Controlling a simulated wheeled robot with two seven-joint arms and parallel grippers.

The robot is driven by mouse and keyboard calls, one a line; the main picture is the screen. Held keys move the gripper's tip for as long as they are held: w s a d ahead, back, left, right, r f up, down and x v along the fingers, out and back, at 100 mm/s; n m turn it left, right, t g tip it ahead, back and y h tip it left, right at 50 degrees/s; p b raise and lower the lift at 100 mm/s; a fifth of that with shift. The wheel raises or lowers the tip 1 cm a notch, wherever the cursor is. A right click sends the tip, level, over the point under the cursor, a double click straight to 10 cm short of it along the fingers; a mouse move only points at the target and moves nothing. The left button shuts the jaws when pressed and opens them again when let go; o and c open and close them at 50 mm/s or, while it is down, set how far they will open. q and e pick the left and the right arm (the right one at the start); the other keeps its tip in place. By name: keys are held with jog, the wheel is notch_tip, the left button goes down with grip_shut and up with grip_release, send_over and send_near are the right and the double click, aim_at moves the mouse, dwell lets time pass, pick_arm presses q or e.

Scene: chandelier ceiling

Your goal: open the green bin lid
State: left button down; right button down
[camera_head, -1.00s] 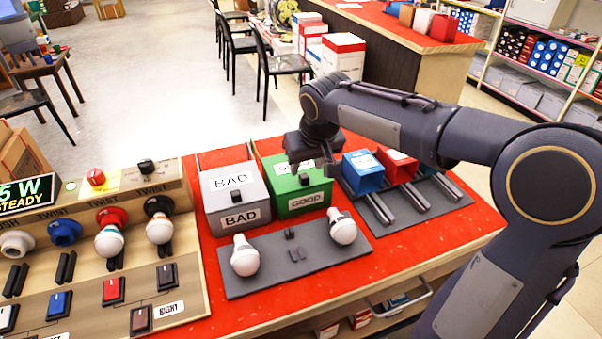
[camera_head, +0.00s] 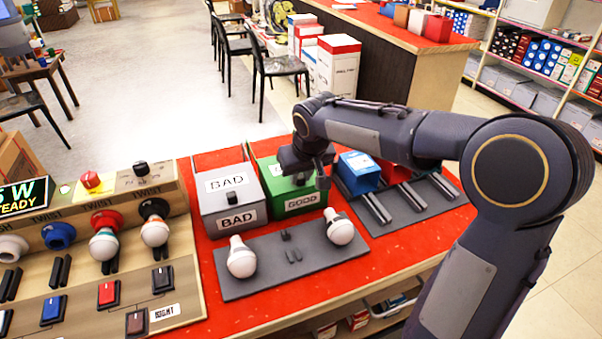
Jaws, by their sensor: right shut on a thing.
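The green bin (camera_head: 302,203), labelled GOOD on its front, stands on the red table. Its lid (camera_head: 272,182) lies closed over the top, with part of its surface and label hidden by my gripper. My right gripper (camera_head: 304,180) reaches down onto the lid from the right and is shut on the lid's small dark knob, which the fingers mostly hide. My left gripper is not in view.
A grey BAD bin (camera_head: 237,218) stands directly left of the green bin, with a blue box (camera_head: 359,171) to its right. In front, two white bulbs (camera_head: 241,258) (camera_head: 340,227) stand on a grey plate (camera_head: 290,269). A wooden switch panel (camera_head: 85,285) is at left.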

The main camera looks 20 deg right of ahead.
jog(key=shift+w+r, duration=0.1)
jog(key=shift+w, duration=0.2)
jog(key=w+p, duration=0.1)
jog(key=w, duration=0.1)
jog(key=w+p, duration=0.2)
jog(key=w, duration=0.1)
jog(key=w+p, duration=0.1)
jog(key=w, duration=0.2)
jog(key=shift+w+d, duration=0.15)
jog(key=shift+d, duration=0.15)
jog(key=shift+w, duration=0.4)
jog(key=c, duration=1.3)
grip_release()
jog(key=v, duration=0.7)
jog(key=shift+s+r, duration=0.2)
jog(key=shift+r, duration=0.1)
